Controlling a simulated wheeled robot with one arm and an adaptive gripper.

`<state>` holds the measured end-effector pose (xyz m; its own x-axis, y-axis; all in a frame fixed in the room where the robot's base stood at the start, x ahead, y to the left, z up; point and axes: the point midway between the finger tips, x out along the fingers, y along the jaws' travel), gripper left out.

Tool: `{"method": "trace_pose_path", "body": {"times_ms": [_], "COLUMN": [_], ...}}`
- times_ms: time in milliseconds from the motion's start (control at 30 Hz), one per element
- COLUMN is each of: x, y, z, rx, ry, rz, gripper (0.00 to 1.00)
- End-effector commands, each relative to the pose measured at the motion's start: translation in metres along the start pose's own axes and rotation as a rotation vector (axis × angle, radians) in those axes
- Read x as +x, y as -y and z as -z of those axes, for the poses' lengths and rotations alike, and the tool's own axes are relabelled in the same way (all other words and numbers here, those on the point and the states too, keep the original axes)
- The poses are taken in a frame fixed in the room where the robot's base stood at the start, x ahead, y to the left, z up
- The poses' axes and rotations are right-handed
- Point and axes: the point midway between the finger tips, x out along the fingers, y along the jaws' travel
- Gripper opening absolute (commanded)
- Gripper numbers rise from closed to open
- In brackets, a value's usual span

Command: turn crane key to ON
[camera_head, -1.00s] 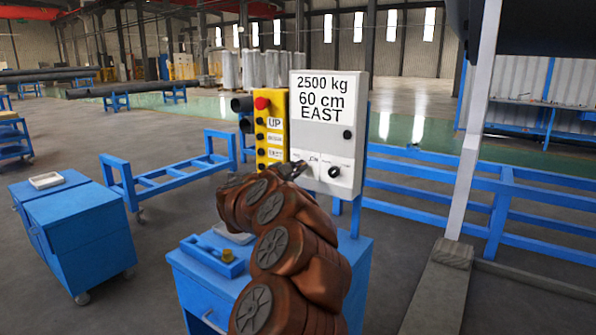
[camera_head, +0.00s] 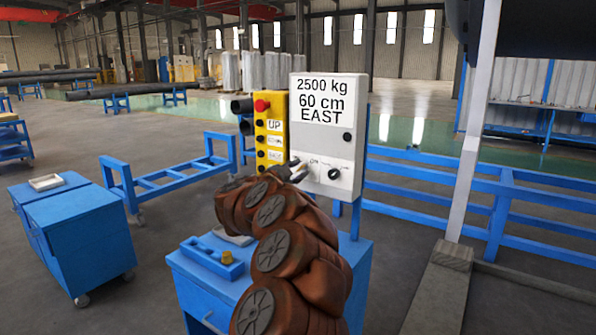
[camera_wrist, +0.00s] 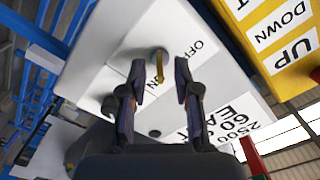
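The crane key (camera_wrist: 159,62) is a small brass-coloured key in a round grey switch on the white control box (camera_head: 351,100). In the wrist view its bow points down the picture, between the printed words OFF at right and ON at left. My gripper (camera_wrist: 160,76) is open, with one dark finger on each side of the key and a gap to it on both sides. I cannot tell whether the fingers reach to the key's depth. In the head view my gripper (camera_head: 297,171) is at the box's lower left and hides the key.
A black knob (camera_head: 334,173) sits right of the gripper on the box. A yellow button panel (camera_head: 271,146) with a red button stands close at left. A blue cabinet (camera_head: 190,277) with a blue tray on top is below my arm. Blue rails (camera_head: 440,174) run at right.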

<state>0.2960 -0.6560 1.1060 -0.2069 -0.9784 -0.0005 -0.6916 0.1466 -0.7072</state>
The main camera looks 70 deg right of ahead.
Motion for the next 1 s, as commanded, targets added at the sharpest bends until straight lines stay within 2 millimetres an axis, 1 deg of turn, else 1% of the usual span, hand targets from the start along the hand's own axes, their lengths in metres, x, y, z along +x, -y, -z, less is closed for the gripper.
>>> {"method": "trace_pose_path", "body": {"times_ms": [167,400,600,700,800,1000], "x": [-0.022,-0.064,-0.096,-0.106,-0.112,-0.115], "y": [0.001,0.001,0.001,0.001,0.001,0.000], "z": [-0.002,-0.002,-0.001,-0.001,0.000,0.000], "rx": [-0.001,-0.001,0.002,0.001,0.001,0.000], "ry": [0.006,0.006,0.006,0.003,0.000,0.000], "rz": [0.003,0.005,0.004,0.002,0.001,0.001], "gripper": [0.31,0.31,0.31,0.31,0.31,0.31]}}
